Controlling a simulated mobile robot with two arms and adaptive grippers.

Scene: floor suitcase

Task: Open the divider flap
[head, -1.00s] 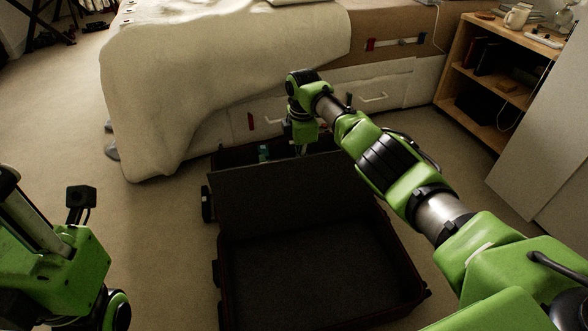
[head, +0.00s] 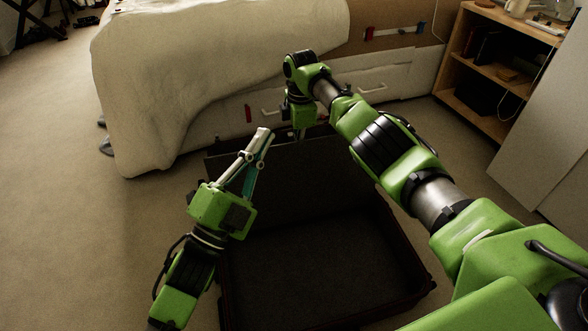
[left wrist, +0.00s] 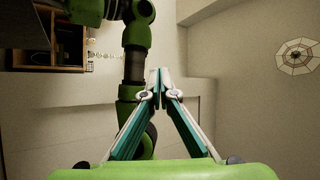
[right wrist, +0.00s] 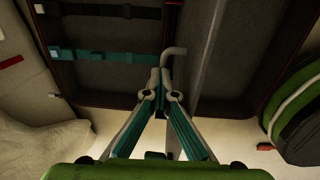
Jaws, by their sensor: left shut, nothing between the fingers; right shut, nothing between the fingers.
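The dark open suitcase (head: 425,285) lies on the floor. Its divider flap (head: 325,180) stands raised across the suitcase; in the right wrist view it is a grey strip (right wrist: 207,55) seen nearly edge-on. My right gripper (head: 299,135) is shut and empty, pointing down at the flap's far side. Its fingertips (right wrist: 160,88) show close to a small grey bent tab (right wrist: 174,50); contact is unclear. My left gripper (head: 264,134) is shut and empty over the flap's left part. Its closed tips also show in the left wrist view (left wrist: 160,76).
A teal strap (right wrist: 105,55) crosses the suitcase compartment in the right wrist view. The bed with a cream blanket (head: 200,75) and white drawers (head: 385,85) stands behind. A wooden shelf (head: 470,100) is at the back right. Carpet (head: 100,230) on the left is clear.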

